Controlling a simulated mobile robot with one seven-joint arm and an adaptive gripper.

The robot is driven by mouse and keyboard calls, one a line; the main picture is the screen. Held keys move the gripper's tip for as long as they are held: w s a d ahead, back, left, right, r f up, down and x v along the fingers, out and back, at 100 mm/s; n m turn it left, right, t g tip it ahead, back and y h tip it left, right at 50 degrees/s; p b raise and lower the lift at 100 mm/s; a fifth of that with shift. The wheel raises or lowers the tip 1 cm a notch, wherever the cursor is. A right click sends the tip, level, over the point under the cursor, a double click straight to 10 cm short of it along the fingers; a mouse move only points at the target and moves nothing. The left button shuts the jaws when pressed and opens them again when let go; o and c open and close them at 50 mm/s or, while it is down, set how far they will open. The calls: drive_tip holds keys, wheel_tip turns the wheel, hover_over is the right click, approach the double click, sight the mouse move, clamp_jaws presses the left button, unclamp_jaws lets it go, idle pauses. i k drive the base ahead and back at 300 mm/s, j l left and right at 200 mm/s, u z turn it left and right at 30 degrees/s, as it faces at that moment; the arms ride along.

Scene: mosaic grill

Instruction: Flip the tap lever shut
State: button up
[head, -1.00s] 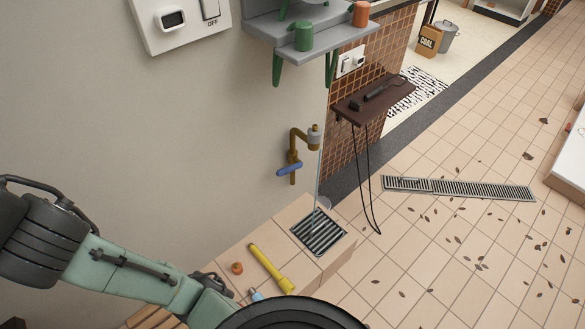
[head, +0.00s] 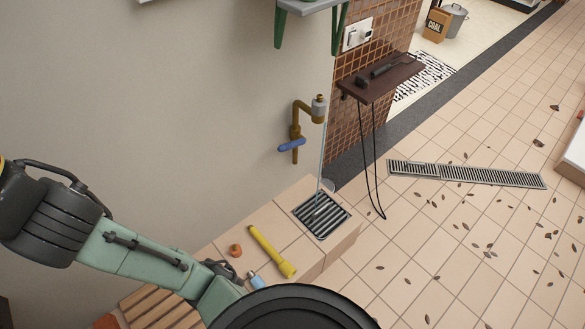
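A brass tap (head: 303,118) is fixed to the wall near the middle of the head view. Its blue lever (head: 291,145) lies roughly crosswise to the upright brass pipe. A thin pale stream of water (head: 322,160) runs down from the spout to a square drain grate (head: 321,215) in the tiled ledge below. My arm comes in from the left, low in the view and well apart from the tap. My gripper is not clearly visible; a large dark round part of my body covers the bottom centre.
A yellow torch-like object (head: 271,251), a small orange object (head: 235,250) and a light blue item (head: 255,281) lie on the ledge (head: 306,190). A dark shelf (head: 383,80) with hanging black cords is right of the tap. The space before the tap looks clear.

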sight(302, 140)
drive_tip(key=l+u, duration=0.2)
drive_tip(key=l, duration=0.55)
drive_tip(key=l+u, duration=0.25)
drive_tip(key=l, duration=0.55)
drive_tip(key=l+u, duration=0.2)
drive_tip(key=l, duration=0.6)
drive_tip(key=k+l+u, duration=0.2)
drive_tip(key=l, duration=0.55)
drive_tip(key=i+l, duration=0.05)
drive_tip(key=i, duration=0.05)
